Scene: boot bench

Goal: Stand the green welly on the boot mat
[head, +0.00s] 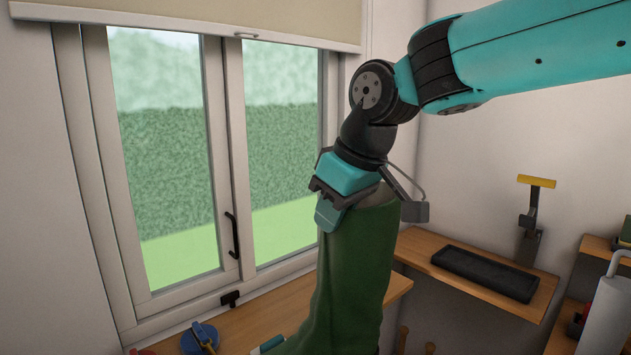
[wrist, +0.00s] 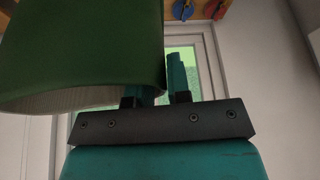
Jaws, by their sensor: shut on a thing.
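The green welly (head: 352,275) hangs upright below my gripper (head: 330,207) in the head view. My gripper is shut on the top edge of its shaft. Its foot runs out of the bottom of the picture. In the wrist view the welly (wrist: 80,45) fills the upper left, its pale-lined opening towards the camera, and its edge lies by the fingers of my gripper (wrist: 167,80). A black rectangular mat (head: 485,273), which looks like the boot mat, lies bare on a wooden shelf at the right, apart from the welly.
A wooden bench top (head: 262,315) runs under the window, with a blue round thing (head: 200,338) on it. A yellow-topped grey stand (head: 530,220) rises behind the mat's right end. A white cylinder (head: 606,312) stands at the far right. A window handle (head: 233,236) sticks out at the left.

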